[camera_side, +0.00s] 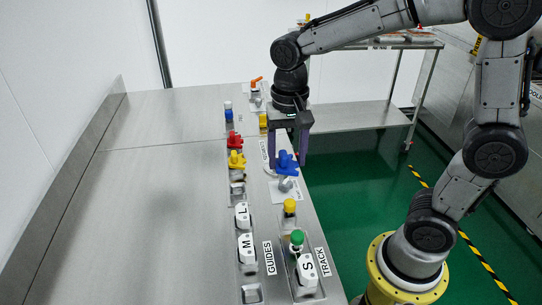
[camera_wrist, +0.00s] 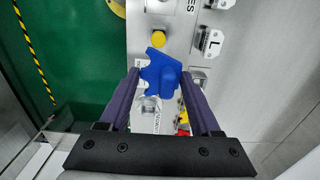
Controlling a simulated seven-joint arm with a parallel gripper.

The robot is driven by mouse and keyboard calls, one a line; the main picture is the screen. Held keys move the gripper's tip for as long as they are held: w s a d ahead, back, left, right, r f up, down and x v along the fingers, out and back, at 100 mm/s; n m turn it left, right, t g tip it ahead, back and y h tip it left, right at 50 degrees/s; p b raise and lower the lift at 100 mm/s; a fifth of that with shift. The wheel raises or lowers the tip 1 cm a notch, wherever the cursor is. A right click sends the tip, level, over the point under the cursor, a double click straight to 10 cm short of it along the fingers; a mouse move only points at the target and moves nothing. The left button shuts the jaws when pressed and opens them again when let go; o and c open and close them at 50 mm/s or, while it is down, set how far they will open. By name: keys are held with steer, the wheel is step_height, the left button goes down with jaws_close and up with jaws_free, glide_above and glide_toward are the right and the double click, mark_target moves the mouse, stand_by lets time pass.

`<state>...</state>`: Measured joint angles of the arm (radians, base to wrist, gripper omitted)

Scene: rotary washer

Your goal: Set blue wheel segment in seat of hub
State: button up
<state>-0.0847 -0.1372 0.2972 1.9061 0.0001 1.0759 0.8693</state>
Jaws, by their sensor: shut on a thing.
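The blue wheel segment (camera_side: 287,162) is a lobed blue piece. In the wrist view it (camera_wrist: 160,76) sits between the two purple fingers of my gripper (camera_wrist: 160,73). My gripper (camera_side: 288,163) is shut on it, pointing down, near the right edge of the bench in the side view. A small silver fitting (camera_side: 286,185) on a pale plate is just below the blue segment. It may be the hub, but I cannot tell. The blue segment hides part of it, and contact between them is unclear. The seat does not show clearly.
Red (camera_side: 234,140) and yellow (camera_side: 236,160) pieces stand in a row on the left. Lettered blocks L (camera_side: 242,215), M (camera_side: 247,248) and S (camera_side: 307,270) are nearer the camera, with yellow (camera_side: 290,206) and green (camera_side: 297,238) knobs. The bench's left side (camera_side: 150,210) is clear.

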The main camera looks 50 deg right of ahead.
steer(key=shift+s+r, duration=0.15)
steer(key=shift+s, duration=0.1)
steer(key=shift+w+r+n, duration=0.2)
steer(key=shift+w+n, duration=0.05)
steer(key=shift+n, duration=0.15)
steer(key=w+d, duration=0.7)
steer(key=w, duration=0.2)
steer(key=w+d+f, duration=0.2)
steer(key=d+f, duration=0.3)
steer(key=d, duration=0.3)
steer(key=shift+m, duration=0.4)
steer(key=shift+w+f, duration=0.2)
steer(key=shift+f, duration=3.6)
steer(key=shift+f, duration=0.1)
